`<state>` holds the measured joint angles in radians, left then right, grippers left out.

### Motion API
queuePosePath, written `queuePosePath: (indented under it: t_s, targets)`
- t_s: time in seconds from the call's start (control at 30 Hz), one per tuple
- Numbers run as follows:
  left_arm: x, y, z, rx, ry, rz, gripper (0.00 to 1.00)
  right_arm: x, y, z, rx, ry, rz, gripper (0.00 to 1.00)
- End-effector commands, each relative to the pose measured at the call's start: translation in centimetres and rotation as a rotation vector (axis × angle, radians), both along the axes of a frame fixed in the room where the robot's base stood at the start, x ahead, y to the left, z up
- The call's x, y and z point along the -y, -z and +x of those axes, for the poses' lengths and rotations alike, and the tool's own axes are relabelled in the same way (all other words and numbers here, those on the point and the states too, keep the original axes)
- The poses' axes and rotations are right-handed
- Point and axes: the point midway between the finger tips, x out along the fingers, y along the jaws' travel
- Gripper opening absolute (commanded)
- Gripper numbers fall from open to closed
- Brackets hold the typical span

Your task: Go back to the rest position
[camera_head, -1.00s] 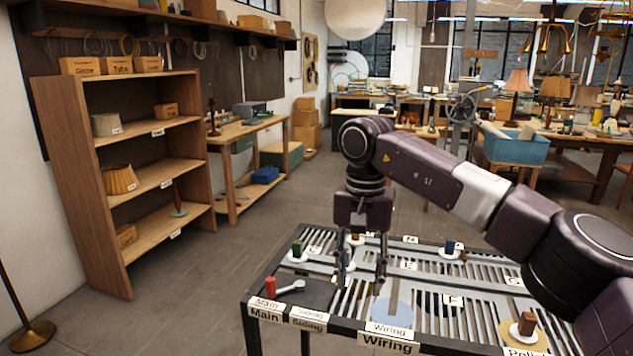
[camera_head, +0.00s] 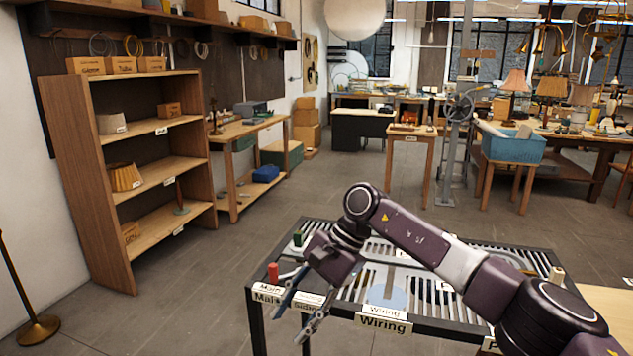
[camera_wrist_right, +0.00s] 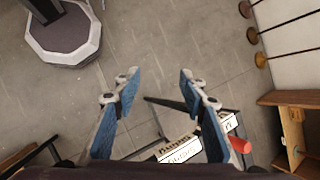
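My right gripper (camera_head: 300,314) hangs in front of the front left corner of the slatted table (camera_head: 345,317), tilted down to the left. Its two fingers are spread apart with nothing between them. In the right wrist view the open fingers (camera_wrist_right: 160,100) point over the floor, with the table's labelled edge (camera_wrist_right: 180,150) behind them. My left gripper is not in view.
On the table stand a red peg (camera_head: 273,273) and a green peg (camera_head: 298,239), close to my right gripper. A wooden shelf (camera_head: 60,180) stands at the left. A brass lamp base (camera_head: 36,330) is on the floor. Open floor lies between.

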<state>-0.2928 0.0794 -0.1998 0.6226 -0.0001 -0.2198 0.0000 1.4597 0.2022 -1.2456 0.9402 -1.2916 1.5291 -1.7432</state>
Motion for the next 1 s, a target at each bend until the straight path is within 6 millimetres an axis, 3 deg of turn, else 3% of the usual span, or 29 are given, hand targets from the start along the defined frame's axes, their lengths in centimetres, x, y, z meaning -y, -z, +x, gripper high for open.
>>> queuePosePath:
  t_s: [0.2,0.3,0.37,0.47,0.6,0.7,0.83,0.87,1.0]
  targets:
    - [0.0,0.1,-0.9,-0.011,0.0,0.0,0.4,-6.8,3.9,-0.2,-0.413,0.389,0.362,0.39]
    - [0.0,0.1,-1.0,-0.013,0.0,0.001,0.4,-8.5,5.6,1.4,-0.691,0.644,0.536,0.39]
    - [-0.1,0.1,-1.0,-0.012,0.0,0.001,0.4,-8.5,7.2,2.7,-0.868,0.805,0.627,0.39]
    - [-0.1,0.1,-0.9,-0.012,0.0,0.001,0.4,-7.1,11.0,5.0,-1.174,1.08,0.761,0.39]
    - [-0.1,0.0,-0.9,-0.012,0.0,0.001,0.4,-2.7,19.1,7.0,-1.595,1.465,0.906,0.39]
    - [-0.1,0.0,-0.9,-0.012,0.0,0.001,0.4,1.0,25.5,6.8,-1.849,1.708,0.984,0.39]
    - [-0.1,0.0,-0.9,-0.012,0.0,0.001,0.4,5.8,34.0,4.5,-2.129,1.997,1.066,0.39]
    - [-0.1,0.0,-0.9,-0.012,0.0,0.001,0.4,6.9,35.9,3.7,2.117,-1.992,-1.05,0.39]
    - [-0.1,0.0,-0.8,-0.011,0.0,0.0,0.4,11.6,44.2,-1.3,1.847,-1.785,-0.889,0.39]
